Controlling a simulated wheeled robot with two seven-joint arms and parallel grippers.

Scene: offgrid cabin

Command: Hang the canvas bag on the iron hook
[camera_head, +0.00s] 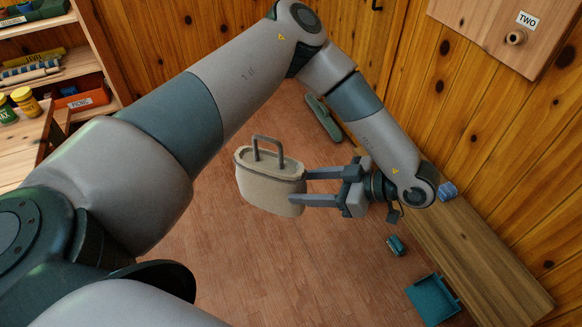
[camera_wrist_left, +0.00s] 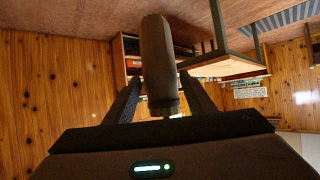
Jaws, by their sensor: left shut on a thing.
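The beige canvas bag (camera_head: 268,192) hangs in the air in the middle of the head view, its dark loop handle standing up from the top. My left gripper (camera_head: 302,187) is shut on the bag's right end, with one finger on each side. In the left wrist view the bag (camera_wrist_left: 158,60) shows edge-on between the fingers. A small dark hook (camera_head: 376,5), likely the iron hook, is on the plank wall at the top edge, partly cut off. The bag is well apart from it. My right gripper is not in view.
A wooden board with a peg and a "TWO" label (camera_head: 500,25) is on the right wall. A wooden bench (camera_head: 480,255) runs along that wall. A teal dustpan (camera_head: 432,299) lies near it. Shelves (camera_head: 75,65) stand at the left. The floor below the bag is clear.

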